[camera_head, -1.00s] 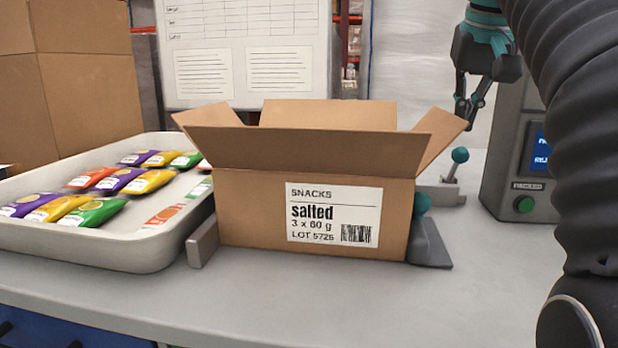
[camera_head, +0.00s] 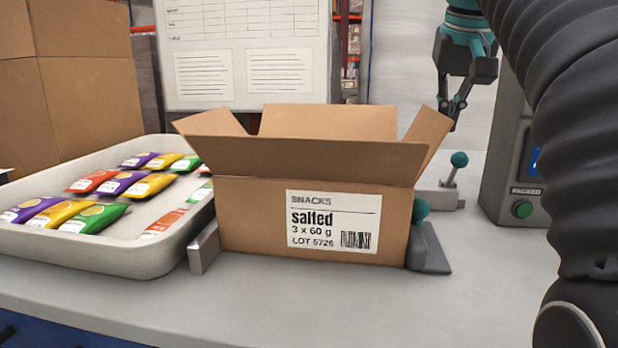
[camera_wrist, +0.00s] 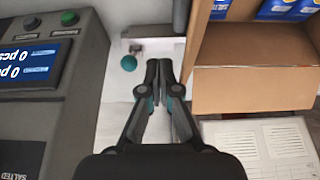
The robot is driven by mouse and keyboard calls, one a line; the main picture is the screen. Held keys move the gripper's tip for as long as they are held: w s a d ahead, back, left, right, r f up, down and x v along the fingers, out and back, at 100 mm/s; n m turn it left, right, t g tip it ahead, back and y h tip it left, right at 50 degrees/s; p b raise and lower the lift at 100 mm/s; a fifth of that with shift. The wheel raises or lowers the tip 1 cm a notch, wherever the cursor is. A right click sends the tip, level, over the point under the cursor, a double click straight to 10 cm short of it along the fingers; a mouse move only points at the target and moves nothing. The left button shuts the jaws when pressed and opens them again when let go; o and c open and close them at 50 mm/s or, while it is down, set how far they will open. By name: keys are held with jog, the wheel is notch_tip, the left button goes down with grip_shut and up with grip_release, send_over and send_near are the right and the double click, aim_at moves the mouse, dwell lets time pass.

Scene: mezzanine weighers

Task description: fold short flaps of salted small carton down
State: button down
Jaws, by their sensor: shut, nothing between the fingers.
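The salted small carton (camera_head: 250,215) stands open on the bench, its "salted" label facing me. Its near and far long flaps stand up and lean outward. The left short flap (camera_head: 210,122) leans outward. The right short flap (camera_head: 428,130) is raised and tilts slightly outward. My gripper (camera_head: 453,125) is shut and empty, just beyond and to the right of that flap. In the wrist view, its closed tips (camera_wrist: 160,64) are beside the carton's edge; I cannot tell whether they touch the flap. Blue packets (camera_wrist: 285,8) show inside the carton.
A tray (camera_head: 110,258) of coloured packets stands left of the carton. Stops and teal-knobbed clamps (camera_head: 459,160) flank the carton. A weigher display unit (camera_head: 510,175) is at right. A large carton (camera_head: 85,90) stands behind the tray. Bench space in front is clear.

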jog(key=shift+w+a+r+p, duration=0.2)
jog(key=shift+a+p, duration=0.05)
jog(key=shift+a, duration=0.35)
jog(key=shift+w+a+r+p, duration=0.15)
jog(key=shift+a+p, duration=0.1)
jog(key=shift+a, duration=0.3)
jog(key=shift+w+a+r+p, duration=0.15)
jog(key=shift+a+p, duration=0.1)
jog(key=shift+a, duration=0.25)
jog(key=shift+w+a+r+p, duration=0.15)
jog(key=shift+a+p, duration=0.1)
jog(key=shift+a, duration=0.25)
jog(key=shift+w+a+r, duration=0.1)
jog(key=shift+a, duration=1)
jog(key=a, duration=0.2)
jog(key=a+f, duration=0.1)
jog(key=shift+w+a+f, duration=0.1)
jog(key=shift+w+a, duration=0.05)
jog(key=shift+w, duration=0.2)
